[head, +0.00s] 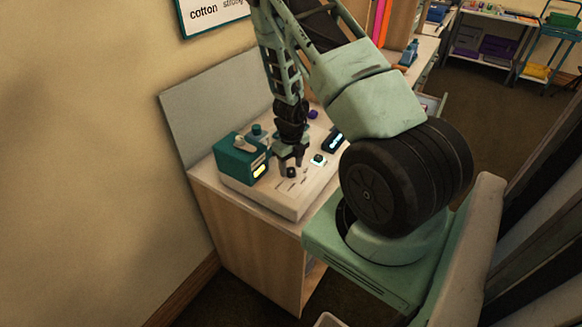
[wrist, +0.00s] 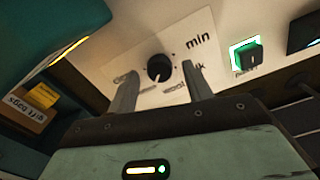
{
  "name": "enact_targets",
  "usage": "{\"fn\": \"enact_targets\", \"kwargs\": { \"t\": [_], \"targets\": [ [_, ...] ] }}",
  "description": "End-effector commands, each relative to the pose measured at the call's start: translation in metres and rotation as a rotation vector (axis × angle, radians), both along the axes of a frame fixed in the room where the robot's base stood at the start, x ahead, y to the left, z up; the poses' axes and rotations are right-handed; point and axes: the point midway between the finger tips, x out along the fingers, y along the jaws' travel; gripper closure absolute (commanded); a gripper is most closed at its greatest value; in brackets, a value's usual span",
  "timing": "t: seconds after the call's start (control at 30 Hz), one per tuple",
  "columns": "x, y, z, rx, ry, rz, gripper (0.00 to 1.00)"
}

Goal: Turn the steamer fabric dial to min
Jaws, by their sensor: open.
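The fabric dial (wrist: 159,68) is a round black knob on a pale panel plate (wrist: 142,50). The word "min" is printed to its upper right, and other labels around it are partly hidden by my fingers. A small pale mark shows on the knob's lower side; its exact heading is hard to tell. My gripper (wrist: 160,69) is open, with one finger on each side of the dial; whether they touch it I cannot tell. In the head view my gripper (head: 290,162) points down over the white console (head: 268,197), its fingers partly covering the dial.
A teal box (head: 237,161) with a lit yellow display stands close left of my gripper. A green-lit switch (wrist: 246,55) sits right of the dial; it shows in the head view (head: 319,159). A grey back panel (head: 215,105) rises behind. The console's front is clear.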

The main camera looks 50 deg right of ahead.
Motion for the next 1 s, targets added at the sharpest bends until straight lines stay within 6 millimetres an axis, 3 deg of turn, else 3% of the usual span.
{"fn": "enact_targets", "kwargs": {
  "t": [0.4, 0.57, 1.0],
  "targets": [
    [0.0001, 0.0004, -0.0090, 0.000, 0.000, 0.001, 0.50],
    [0.0001, 0.0004, -0.0088, 0.001, 0.000, 0.001, 0.94],
    [0.0003, 0.0003, -0.0095, 0.001, -0.001, 0.069, 0.94]
  ]
}}
